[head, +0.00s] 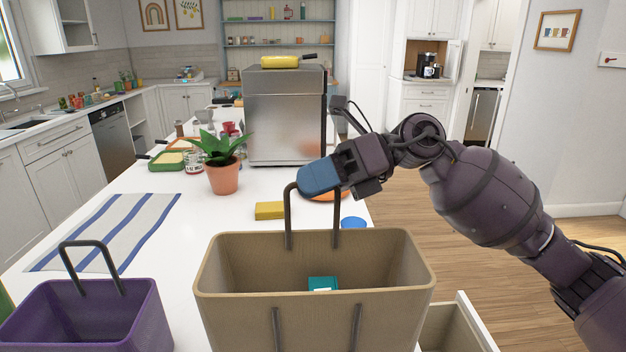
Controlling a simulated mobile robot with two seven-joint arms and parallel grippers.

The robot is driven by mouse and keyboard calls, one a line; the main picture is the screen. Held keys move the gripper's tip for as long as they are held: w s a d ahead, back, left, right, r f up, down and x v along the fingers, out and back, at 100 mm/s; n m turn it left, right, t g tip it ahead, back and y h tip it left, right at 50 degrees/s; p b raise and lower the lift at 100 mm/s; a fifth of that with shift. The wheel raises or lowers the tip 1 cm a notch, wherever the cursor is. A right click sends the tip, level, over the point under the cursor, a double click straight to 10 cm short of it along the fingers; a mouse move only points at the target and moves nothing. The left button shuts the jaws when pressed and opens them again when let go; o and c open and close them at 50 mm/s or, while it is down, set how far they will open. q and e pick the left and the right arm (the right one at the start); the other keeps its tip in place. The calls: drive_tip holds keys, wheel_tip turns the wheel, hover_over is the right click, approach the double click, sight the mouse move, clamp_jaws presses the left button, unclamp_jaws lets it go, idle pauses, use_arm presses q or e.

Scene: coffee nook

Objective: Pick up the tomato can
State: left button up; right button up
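A small can with a pale and red label (193,162) stands on the white counter, just left of the potted plant; it may be the tomato can, but its label is too small to read. Small red items (229,128) stand farther back, too small to identify. My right gripper (317,180) reaches in from the right, above the counter and behind the beige basket's handle, to the right of the plant and well apart from the can. Its blue fingers show side-on, so its opening cannot be judged. My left gripper is not in view.
A beige basket (212,268) with a teal item (322,284) inside stands in front, a purple basket (135,318) at left. The potted plant (222,178), steel appliance (284,120), yellow block (269,210) and striped cloth (110,230) occupy the counter. Open counter lies between cloth and plant.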

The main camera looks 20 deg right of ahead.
drive_tip(key=shift+d, duration=0.1)
drive_tip(key=b+v, duration=0.1)
drive_tip(key=v, duration=1.1)
